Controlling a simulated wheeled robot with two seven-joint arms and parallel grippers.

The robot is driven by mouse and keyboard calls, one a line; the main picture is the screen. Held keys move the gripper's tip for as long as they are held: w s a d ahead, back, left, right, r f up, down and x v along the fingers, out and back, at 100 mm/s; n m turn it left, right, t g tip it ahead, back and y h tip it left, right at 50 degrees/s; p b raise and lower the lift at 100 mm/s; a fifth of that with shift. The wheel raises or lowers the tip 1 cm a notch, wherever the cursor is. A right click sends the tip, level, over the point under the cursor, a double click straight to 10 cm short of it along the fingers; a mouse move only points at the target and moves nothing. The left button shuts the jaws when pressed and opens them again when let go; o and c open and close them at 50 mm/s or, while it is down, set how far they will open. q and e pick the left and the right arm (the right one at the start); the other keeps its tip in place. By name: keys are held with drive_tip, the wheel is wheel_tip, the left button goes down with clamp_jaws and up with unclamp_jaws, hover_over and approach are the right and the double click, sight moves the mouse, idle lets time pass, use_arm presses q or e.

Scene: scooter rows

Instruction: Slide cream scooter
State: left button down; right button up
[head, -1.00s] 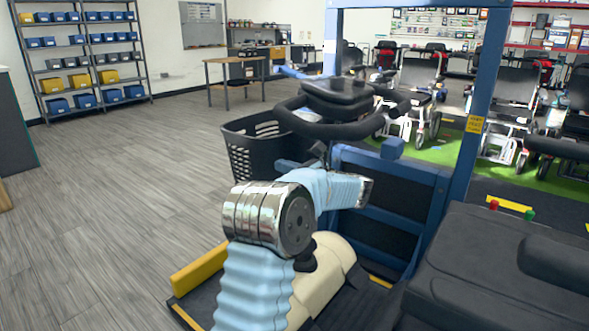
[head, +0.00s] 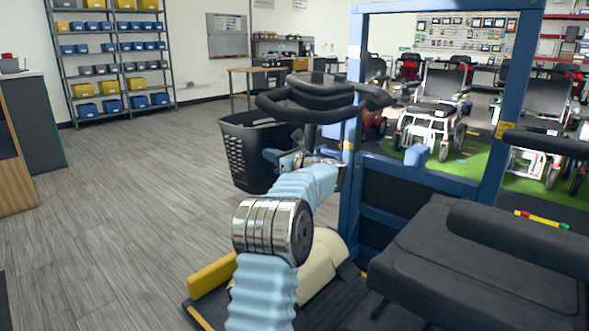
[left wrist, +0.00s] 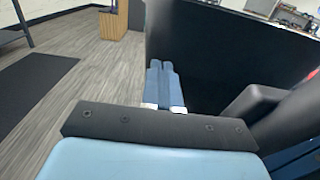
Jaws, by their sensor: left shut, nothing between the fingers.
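The cream scooter stands in front of me, with a cream body (head: 318,272) low down and a black handlebar (head: 320,108). Its black front basket (head: 245,152) is left of the handlebar. My left gripper (head: 272,156) is beside the basket, below the handlebar; I cannot tell whether it touches. In the left wrist view its two blue fingers (left wrist: 164,88) lie together, shut and empty, close to a large dark surface (left wrist: 230,60). My left arm hides part of the cream body. My right gripper is not in view.
A blue frame (head: 357,130) stands close on the scooter's right. A black padded seat (head: 480,265) fills the lower right. A yellow block (head: 212,272) lies at lower left. Wheelchairs (head: 430,112) stand behind on green flooring. Grey floor (head: 130,200) is clear at left.

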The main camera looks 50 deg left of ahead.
sight(258, 149)
use_arm(q)
drive_tip(key=a, duration=0.5)
drive_tip(key=shift+s+a+p, duration=0.2)
drive_tip(key=shift+a+p, duration=0.2)
drive_tip(key=shift+a, duration=0.3)
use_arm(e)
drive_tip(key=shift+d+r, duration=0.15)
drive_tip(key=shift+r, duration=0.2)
